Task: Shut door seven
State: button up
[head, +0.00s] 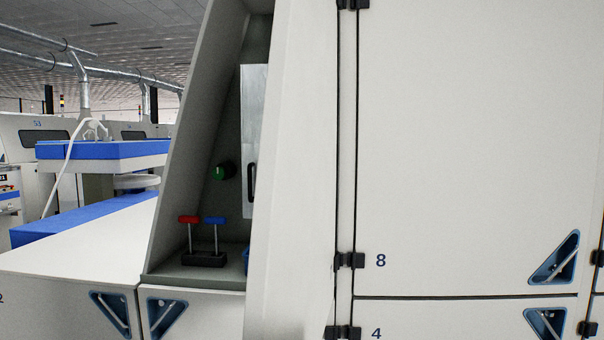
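No number 7 is legible in this view. An open compartment (190,277) shows left of centre, with its inside exposed. A pale panel (300,180) stands in front of its right part, beside black hinges; it looks like a door swung open towards me, and I take it for door seven. Its handle is not visible. My gripper is not in view.
Closed door 8 (460,130) fills the right, above closed door 4 (450,318); both have blue recessed handles. Blue-topped machinery (100,150) is far left.

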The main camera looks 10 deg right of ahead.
aim_at(293, 262)
jog(key=i, duration=0.1)
jog(key=z, duration=0.65)
jog(key=k, duration=0.85)
jog(key=u, duration=0.2)
